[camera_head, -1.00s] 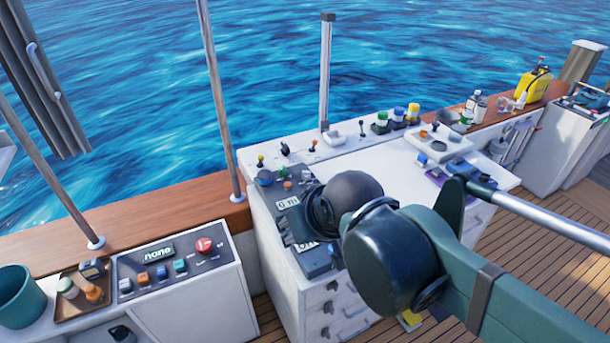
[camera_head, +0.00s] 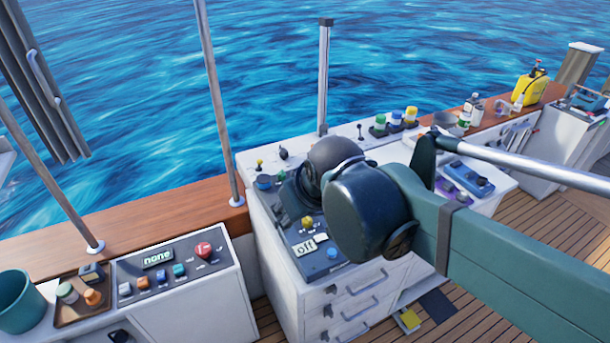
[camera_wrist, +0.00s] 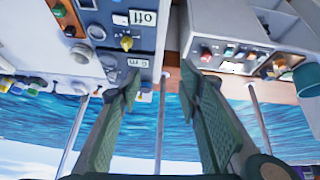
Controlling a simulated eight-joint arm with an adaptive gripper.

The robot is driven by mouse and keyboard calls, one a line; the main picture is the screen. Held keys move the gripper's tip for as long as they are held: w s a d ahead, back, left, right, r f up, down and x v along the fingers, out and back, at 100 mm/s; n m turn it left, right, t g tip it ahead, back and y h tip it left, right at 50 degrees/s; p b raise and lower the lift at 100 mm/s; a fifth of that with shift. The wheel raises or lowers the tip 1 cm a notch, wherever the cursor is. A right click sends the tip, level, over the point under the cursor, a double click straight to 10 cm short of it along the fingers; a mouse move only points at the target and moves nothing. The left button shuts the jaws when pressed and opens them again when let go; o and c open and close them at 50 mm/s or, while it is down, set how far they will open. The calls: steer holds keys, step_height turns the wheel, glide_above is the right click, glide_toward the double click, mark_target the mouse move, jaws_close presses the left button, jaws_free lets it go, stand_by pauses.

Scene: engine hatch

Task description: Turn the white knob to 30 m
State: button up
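My gripper (camera_wrist: 158,84) is open and empty in the wrist view, its two green fingers apart over the console edge and the water. The left finger overlaps the lower part of the dark control panel (camera_wrist: 146,60). I cannot single out the white knob with certainty; a pale round part (camera_wrist: 96,32) sits at the panel's side. In the head view my arm and wrist hide part of the console, and the fingers do not show clearly. The "0 m" display seen earlier there is hidden.
The panel also carries a yellow knob (camera_head: 308,222) and an "off" display (camera_head: 305,247). A lower console at left has a "none" display (camera_head: 158,258) and a red knob (camera_head: 203,249). Small levers and coloured-cap items stand along the back ledge (camera_head: 350,130).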

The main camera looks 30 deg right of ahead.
steer(key=w+d+n+g+p, duration=0.2)
steer(key=w+d, duration=0.2)
steer(key=w, duration=0.6)
steer(key=w+d+n+g+p, duration=0.15)
steer(key=w+d, duration=0.35)
steer(key=w, duration=0.5)
steer(key=w+d+f+n+g+p, duration=0.1)
steer(key=w+d+f, duration=0.2)
steer(key=w+f, duration=0.1)
steer(key=w+d+f+n+p, duration=0.2)
steer(key=w+d+f, duration=0.2)
steer(key=w+f, duration=0.1)
steer(key=w+d+f+n+g+p, duration=0.1)
steer(key=w+d+f+p, duration=0.1)
steer(key=w+d+f, duration=0.2)
steer(key=shift+w+d+f+g, duration=0.1)
steer(key=shift+w+f+g, duration=0.1)
steer(key=shift+w, duration=0.3)
steer(key=shift+w+f+g, duration=0.1)
steer(key=shift+w+g, duration=0.05)
steer(key=shift+w, duration=0.3)
steer(key=shift+w+d+f+n, duration=0.15)
steer(key=shift+d+f+n, duration=0.1)
steer(key=shift+f, duration=0.15)
steer(key=shift+f, duration=0.1)
steer(key=shift+f+p, duration=0.35)
steer(key=shift+f, duration=3.45)
